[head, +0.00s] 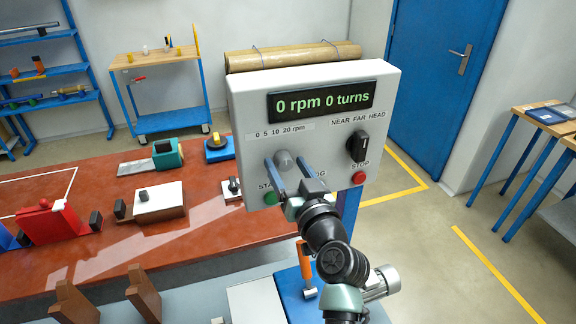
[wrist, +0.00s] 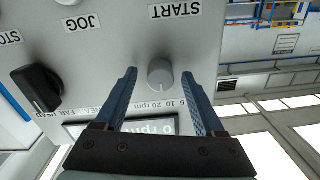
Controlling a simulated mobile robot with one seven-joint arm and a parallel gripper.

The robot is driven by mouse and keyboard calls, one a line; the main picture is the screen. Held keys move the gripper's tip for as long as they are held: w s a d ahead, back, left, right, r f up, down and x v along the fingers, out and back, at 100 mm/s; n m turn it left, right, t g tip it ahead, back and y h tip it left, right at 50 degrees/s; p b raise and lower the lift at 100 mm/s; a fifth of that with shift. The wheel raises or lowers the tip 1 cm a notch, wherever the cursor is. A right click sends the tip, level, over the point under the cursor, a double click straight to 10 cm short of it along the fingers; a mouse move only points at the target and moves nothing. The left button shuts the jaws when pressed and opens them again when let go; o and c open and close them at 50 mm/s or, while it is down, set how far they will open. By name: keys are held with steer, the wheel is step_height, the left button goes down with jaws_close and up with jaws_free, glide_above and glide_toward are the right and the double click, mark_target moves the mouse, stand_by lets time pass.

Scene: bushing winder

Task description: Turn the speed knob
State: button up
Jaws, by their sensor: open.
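The speed knob (head: 284,160) is a grey round knob on the light-grey control box (head: 240,110), under the "0 5 10 20 rpm" scale. In the wrist view, upside down, the knob (wrist: 160,74) sits between the two blue fingers of my gripper (wrist: 159,85). In the head view my gripper (head: 286,162) reaches up to the panel with a finger on each side of the knob. The fingers are open, with a gap to the knob on both sides in the wrist view. The display (head: 321,101) reads "0 rpm 0 turns".
A black selector (head: 358,146) marked NEAR FAR HEAD and a red STOP button (head: 359,178) are to the right. A green START button (head: 270,198) is below left; the JOG control is hidden behind my gripper. The red-brown bench (head: 190,245) holds several fixtures.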

jaws_close()
steer(key=shift+m, duration=0.3)
steer(key=m+b, duration=0.1)
steer(key=m, duration=0.3)
steer(key=shift+m, duration=0.3)
steer(key=m, duration=0.6)
steer(key=shift+m, duration=0.3)
steer(key=shift+f, duration=0.1)
stand_by(0.4)
jaws_free()
